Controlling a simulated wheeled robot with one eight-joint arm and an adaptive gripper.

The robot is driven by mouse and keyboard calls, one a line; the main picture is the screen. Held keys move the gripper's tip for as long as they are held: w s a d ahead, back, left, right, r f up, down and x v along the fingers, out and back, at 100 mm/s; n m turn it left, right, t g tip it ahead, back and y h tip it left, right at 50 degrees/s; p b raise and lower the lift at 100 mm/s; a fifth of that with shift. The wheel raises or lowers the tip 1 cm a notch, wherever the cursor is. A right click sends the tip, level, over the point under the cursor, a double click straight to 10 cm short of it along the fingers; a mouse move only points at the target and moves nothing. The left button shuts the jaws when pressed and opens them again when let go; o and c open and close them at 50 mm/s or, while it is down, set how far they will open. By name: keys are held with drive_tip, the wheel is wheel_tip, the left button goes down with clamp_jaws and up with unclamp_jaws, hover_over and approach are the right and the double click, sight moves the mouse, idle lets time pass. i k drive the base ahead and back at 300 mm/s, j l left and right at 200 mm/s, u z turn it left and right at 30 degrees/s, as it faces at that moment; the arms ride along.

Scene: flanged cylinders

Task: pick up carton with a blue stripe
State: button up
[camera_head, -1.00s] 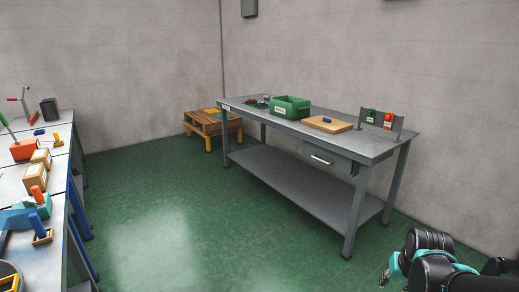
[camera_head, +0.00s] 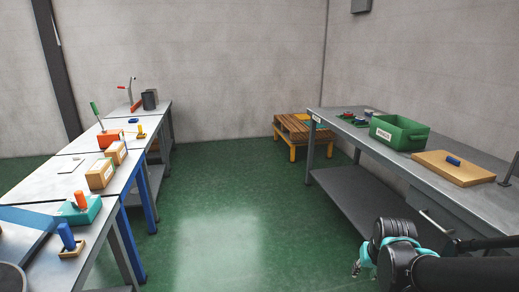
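Two brown cartons stand on the left row of benches: a nearer carton (camera_head: 101,174) and a smaller-looking carton (camera_head: 116,153) just behind it. Both have pale marks on them, but I cannot make out a blue stripe on either. My gripper (camera_head: 357,268) is at the lower right, over the green floor and far from the cartons. Its fingers are small and partly hidden by my arm, so I cannot tell whether they are open; I see nothing held.
Near the cartons are an orange block (camera_head: 109,138) with a green handle, a teal block (camera_head: 80,210) with an orange cylinder, and a blue cylinder (camera_head: 67,237). The right bench holds a green bin (camera_head: 399,133) and a wooden board (camera_head: 455,168). Open floor (camera_head: 225,215) lies between the benches.

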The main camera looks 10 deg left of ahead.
sight(118, 150)
drive_tip(key=i+l+u, duration=0.1)
drive_tip(key=i+u, duration=0.35)
drive_tip(key=i+l+u, duration=0.25)
drive_tip(key=i+u, duration=0.25)
drive_tip(key=i+l+u, duration=1)
drive_tip(key=l+u, duration=0.4)
drive_tip(key=l, duration=0.2)
drive_tip(key=i+l+u, duration=0.1)
drive_tip(key=l+u, duration=0.35)
drive_tip(key=l, duration=0.25)
